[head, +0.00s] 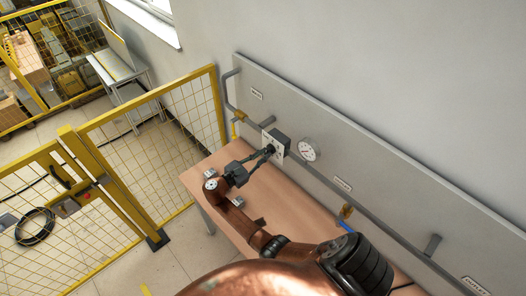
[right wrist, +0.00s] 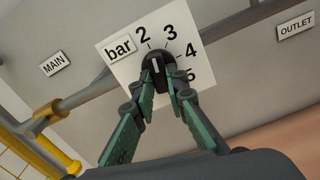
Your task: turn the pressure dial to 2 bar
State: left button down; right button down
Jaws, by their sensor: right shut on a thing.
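The pressure dial is a black knob (right wrist: 156,72) on a white plate (right wrist: 116,71) marked "bar", with numbers 2 to 5 around it. Its white pointer line points upward, close to the 2 mark; the fine alignment is hard to tell. In the head view the dial's plate (head: 282,138) is on the grey wall panel. My right gripper (head: 269,151) reaches it from the lower left. In the right wrist view its green-padded fingers (right wrist: 163,87) are shut on the knob, one on each side. My left gripper is not in view.
A round white gauge (head: 308,149) is just right of the dial. Grey pipes and a blue-handled valve (head: 346,224) run along the panel (head: 385,165). A brown table (head: 203,175) lies below. Yellow mesh fencing (head: 160,145) stands to the left.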

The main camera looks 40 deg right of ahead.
jog(key=shift+f+n+p, duration=0.1)
jog(key=shift+n+p, duration=0.25)
jog(key=shift+n, duration=0.75)
jog(key=c, duration=1.9)
grip_release()
jog(key=shift+c, duration=0.2)
jog(key=s+a, duration=0.1)
jog(key=a, duration=1.1)
jog(key=d, duration=0.8)
jog(key=w+d, duration=0.1)
jog(key=d, duration=0.3)
